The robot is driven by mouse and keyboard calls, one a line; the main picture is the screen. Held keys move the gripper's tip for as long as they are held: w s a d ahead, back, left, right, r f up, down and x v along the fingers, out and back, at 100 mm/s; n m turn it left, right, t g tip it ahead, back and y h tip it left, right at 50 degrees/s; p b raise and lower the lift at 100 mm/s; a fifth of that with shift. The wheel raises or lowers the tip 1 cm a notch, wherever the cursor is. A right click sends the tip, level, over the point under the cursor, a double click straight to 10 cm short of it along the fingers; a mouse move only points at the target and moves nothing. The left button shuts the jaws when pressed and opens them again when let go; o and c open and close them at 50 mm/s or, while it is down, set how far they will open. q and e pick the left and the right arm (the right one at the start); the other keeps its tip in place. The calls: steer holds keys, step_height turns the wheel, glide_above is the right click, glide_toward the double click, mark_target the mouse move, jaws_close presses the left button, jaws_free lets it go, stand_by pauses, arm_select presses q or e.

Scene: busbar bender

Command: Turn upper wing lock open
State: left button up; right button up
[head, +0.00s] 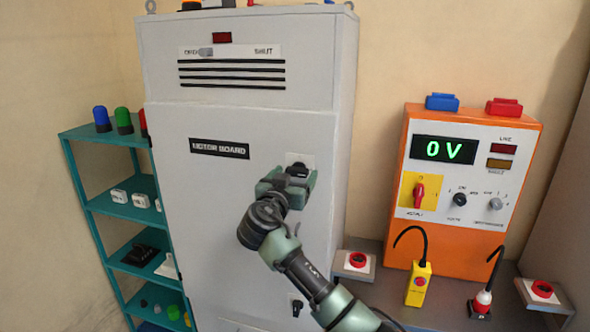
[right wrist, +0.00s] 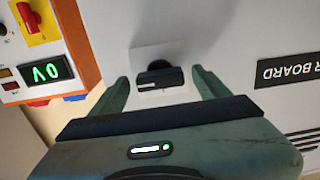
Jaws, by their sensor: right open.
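The upper wing lock (head: 299,169) is a black knob on a small pale plate on the right side of the grey "MOTOR BOARD" cabinet door (head: 220,240). In the right wrist view the wing lock (right wrist: 160,77) shows its wing as a dark bar lying across the picture. My right gripper (head: 290,179) is at the lock and partly covers it in the head view. Its two green fingers (right wrist: 160,84) are open, one on each side of the wing, with a gap visible on both sides. My left gripper is not in view.
A lower wing lock (head: 296,305) sits further down the same door, beside my right arm. An orange box (head: 470,250) reading 0 V stands on the bench at right. A teal shelf (head: 120,208) stands left of the cabinet.

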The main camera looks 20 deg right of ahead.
steer(key=shift+w+d, duration=0.1)
steer(key=shift+w, duration=0.1)
steer(key=shift+c, duration=0.3)
jaws_close()
